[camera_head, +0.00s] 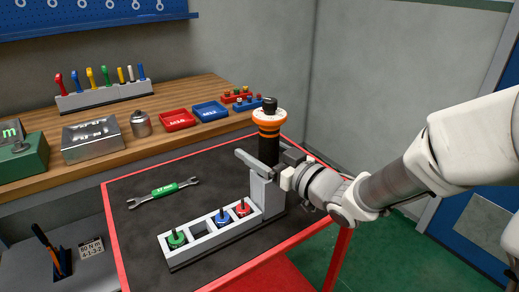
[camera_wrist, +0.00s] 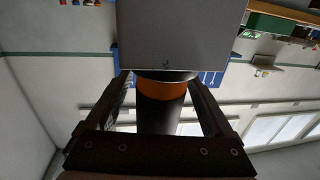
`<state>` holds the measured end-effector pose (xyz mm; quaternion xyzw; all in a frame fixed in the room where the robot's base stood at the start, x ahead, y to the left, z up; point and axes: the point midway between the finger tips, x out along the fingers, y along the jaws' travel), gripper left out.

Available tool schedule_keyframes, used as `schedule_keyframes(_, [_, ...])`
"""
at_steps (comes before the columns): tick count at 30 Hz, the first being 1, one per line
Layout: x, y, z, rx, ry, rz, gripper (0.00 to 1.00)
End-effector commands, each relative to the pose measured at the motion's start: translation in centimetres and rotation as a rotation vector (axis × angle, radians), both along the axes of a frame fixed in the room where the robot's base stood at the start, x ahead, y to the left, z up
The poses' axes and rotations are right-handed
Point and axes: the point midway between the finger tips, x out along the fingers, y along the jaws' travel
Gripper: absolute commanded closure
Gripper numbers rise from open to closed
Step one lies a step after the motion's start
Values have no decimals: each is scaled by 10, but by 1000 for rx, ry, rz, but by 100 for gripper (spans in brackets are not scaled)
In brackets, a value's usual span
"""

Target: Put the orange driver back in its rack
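The orange driver (camera_head: 269,119), black-bodied with orange bands, a pale collar and a dark knob on top, stands upright at a grey upright bracket (camera_head: 262,188) at the rack's far right end. The rack (camera_head: 208,243) is a grey slotted block on the black table mat; green, blue and red drivers stand in it, with an empty slot between green and blue. My gripper (camera_head: 282,165) reaches the driver from the right. In the wrist view, a dark cylinder with an orange band (camera_wrist: 161,91) lies between my two fingers; whether they press on it is unclear. A grey block hides its far end.
A green-handled wrench (camera_head: 163,191) lies on the red-edged table left of the rack. A wooden bench (camera_head: 215,83) behind carries a row of screwdrivers (camera_head: 102,85), a metal box, a can, and red (camera_head: 178,120) and blue trays. The mat between wrench and rack is clear.

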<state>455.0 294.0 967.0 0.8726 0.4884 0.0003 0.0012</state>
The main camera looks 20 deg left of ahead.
Motion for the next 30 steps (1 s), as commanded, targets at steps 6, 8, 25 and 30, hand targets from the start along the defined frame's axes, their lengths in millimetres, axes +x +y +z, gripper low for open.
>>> schedule_keyframes(6, [-1, -2, -2, -3, 4, -1, 14])
schedule_keyframes(8, [-2, -5, -2, -3, 4, -2, 14])
schedule_keyframes(25, [-58, -97, -5, -3, -5, -4, 14])
schedule_keyframes(30, [-66, -110, -6, 0, -8, -2, 14])
